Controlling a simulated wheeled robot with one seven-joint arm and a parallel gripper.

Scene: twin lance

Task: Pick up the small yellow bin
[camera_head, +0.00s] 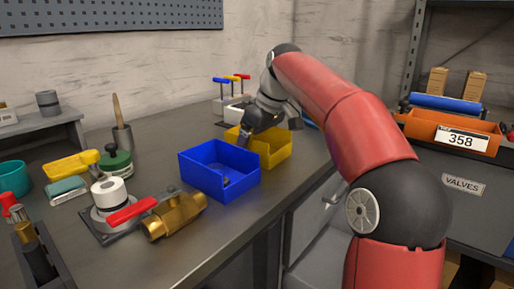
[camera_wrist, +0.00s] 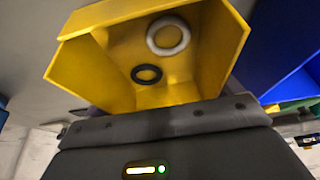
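The small yellow bin (camera_head: 272,147) stands on the workbench just behind and to the right of a blue bin (camera_head: 218,171). My gripper (camera_head: 244,138) is down at the yellow bin's far left edge in the head view. In the wrist view the yellow bin (camera_wrist: 190,75) fills the upper middle. A pale grey ring (camera_wrist: 168,36) and a black ring (camera_wrist: 146,74) lie inside it. The dark gripper body covers the bottom of that view. The fingertips are hidden, so I cannot tell whether they grip the bin wall.
The blue bin (camera_wrist: 290,65) is close beside the yellow one. A brass valve (camera_head: 175,214) with a red handle lies toward the front. Tools with coloured handles (camera_head: 231,80) stand behind the bins. An orange bin (camera_head: 450,130) is on the right-hand shelving.

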